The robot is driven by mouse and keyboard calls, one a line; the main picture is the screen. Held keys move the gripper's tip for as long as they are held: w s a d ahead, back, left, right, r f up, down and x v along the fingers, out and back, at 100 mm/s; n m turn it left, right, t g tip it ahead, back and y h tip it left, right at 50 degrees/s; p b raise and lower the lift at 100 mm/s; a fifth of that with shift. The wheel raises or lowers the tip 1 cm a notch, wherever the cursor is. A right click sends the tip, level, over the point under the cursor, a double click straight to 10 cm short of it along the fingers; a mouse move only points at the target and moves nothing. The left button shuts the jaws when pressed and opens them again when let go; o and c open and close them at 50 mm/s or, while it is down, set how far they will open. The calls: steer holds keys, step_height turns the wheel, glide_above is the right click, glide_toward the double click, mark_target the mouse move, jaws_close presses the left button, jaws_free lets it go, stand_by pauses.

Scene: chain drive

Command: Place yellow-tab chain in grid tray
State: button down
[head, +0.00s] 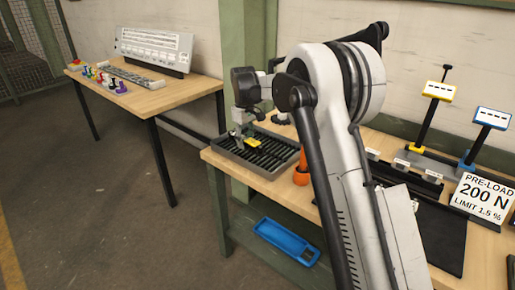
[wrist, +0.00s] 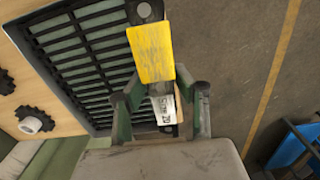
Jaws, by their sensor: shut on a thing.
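My gripper (wrist: 160,100) is shut on the yellow-tab chain, with a finger on each side of it in the wrist view. The chain's yellow tab (wrist: 152,52) sticks out past the fingertips, and a white printed label (wrist: 163,108) shows between the fingers. Most of the chain is hidden. The dark grid tray (wrist: 42,62) lies below and to the left in the wrist view. In the head view the yellow tab (head: 252,142) shows over the left part of the grid tray (head: 268,173). I cannot tell whether the chain touches the tray.
An orange object (head: 301,170) stands just right of the tray. Dark sprockets (wrist: 35,122) lie on the wooden table beside the tray. A blue bin (head: 287,241) sits on the shelf below. Another table (head: 150,98) with colored parts stands at the back left.

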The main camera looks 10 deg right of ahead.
steer(key=shift+w+a+r, duration=0.25)
steer(key=shift+w+r, duration=0.05)
steer(key=shift+w, duration=0.2)
steer(key=shift+w+n, duration=0.25)
steer(key=shift+n, duration=0.05)
steer(key=w+d+f, duration=0.4)
steer(key=w+d, duration=0.1)
steer(key=w+d+f, duration=0.2)
steer(key=w, duration=0.1)
steer(key=shift+w+d+f+p, duration=0.2)
steer(key=shift+d+f+p, duration=0.15)
steer(key=shift+f+p, duration=0.05)
steer(key=shift+f, duration=2)
steer(key=shift+f, duration=0.15)
steer(key=c, duration=1.4)
jaws_free()
steer(key=shift+o, duration=0.2)
